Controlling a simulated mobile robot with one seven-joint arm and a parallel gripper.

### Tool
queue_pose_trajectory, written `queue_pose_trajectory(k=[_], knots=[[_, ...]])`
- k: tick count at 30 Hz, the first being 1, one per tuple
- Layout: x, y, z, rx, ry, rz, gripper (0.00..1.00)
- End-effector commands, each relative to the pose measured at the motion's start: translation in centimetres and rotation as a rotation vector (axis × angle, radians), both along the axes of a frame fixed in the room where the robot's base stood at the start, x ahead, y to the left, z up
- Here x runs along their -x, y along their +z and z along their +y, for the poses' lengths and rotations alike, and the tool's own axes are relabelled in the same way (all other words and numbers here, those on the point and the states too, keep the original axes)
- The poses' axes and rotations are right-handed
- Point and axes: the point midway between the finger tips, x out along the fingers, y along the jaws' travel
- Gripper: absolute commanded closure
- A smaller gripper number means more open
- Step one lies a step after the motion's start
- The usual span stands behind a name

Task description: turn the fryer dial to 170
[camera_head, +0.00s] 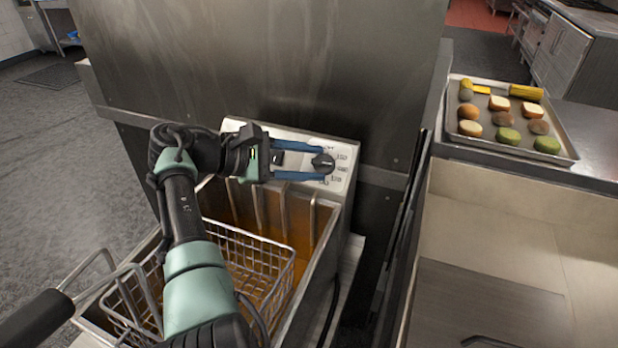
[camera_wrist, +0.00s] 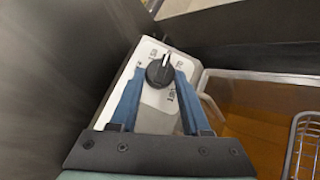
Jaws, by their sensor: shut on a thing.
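The fryer dial (camera_head: 323,163) is a round black knob on the white control panel (camera_head: 345,184) at the back of the fryer. Printed numbers ring the dial, too small to read surely. My gripper (camera_head: 325,163) reaches in from the left, its two blue fingers on either side of the dial. In the wrist view the dial (camera_wrist: 159,71) sits between the fingertips (camera_wrist: 158,74), and a white pointer line on it points to the top of the picture. The fingers are shut on the dial. My arm hides the left part of the panel.
Below the panel is the fryer vat (camera_head: 328,232) with brown oil and a wire basket (camera_head: 262,262). A steel wall (camera_head: 270,60) stands close behind. At right, a counter holds a tray (camera_head: 520,151) of food pieces.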

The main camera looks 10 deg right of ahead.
Motion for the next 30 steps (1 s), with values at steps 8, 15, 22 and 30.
queue_pose_trajectory(k=[8,15,22,30], knots=[[-0.04,-0.13,-0.08,-0.056,-0.066,-0.032,1.0],[-0.06,0.0,-0.13,-0.07,-0.084,-0.042,1.0],[-0.05,0.03,-0.16,-0.071,-0.086,-0.043,1.0],[-0.06,0.03,-0.18,-0.07,-0.085,-0.043,0.28]])
